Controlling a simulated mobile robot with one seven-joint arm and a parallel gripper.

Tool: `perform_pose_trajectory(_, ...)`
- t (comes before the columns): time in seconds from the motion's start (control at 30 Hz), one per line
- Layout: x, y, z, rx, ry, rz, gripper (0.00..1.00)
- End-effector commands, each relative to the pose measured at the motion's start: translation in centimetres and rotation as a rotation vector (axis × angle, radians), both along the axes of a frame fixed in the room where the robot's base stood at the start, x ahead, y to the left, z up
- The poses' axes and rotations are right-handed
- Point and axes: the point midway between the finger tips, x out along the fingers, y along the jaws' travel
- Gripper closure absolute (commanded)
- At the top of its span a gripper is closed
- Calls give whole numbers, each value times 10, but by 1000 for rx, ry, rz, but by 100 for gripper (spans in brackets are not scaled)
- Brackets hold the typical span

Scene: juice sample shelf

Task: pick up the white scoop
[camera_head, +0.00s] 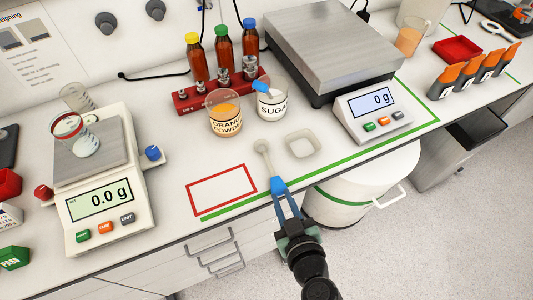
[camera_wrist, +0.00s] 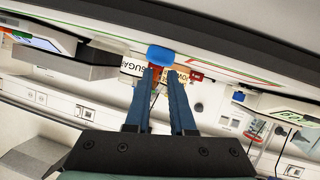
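The white scoop (camera_head: 265,155) lies near the front of the counter, with its pale bowl toward the back and its blue handle end (camera_head: 278,184) toward me. My gripper (camera_head: 283,194) reaches in from the front, its two blue fingers at the handle end. In the wrist view the blue handle end (camera_wrist: 160,55) sits right at the fingertips (camera_wrist: 160,71) and looks wider than the gap between them. There is a narrow gap between the fingers. I cannot tell whether they grip the handle or only stand beside it.
A square white dish (camera_head: 302,145) is right of the scoop, and a red outlined rectangle (camera_head: 221,190) is left. Behind stand the orange powder jar (camera_head: 224,118) and the sugar jar (camera_head: 271,105), which holds another blue-handled tool. Scales (camera_head: 105,190) (camera_head: 372,112) flank this area.

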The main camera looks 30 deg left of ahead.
Motion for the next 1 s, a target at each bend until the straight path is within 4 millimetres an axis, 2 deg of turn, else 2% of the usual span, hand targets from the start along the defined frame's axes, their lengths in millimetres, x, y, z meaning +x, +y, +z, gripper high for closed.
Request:
perform_pose_trajectory(0.27, 13, 11, -5, -1, -1, 1, 78)
perform_pose_trajectory(0.6, 41, 35, -20, -1, -1, 2, 78)
perform_pose_trajectory(0.93, 44, 37, -23, -1, -1, 1, 78)
perform_pose_trajectory(1.0, 44, 37, -23, -1, -1, 1, 90)
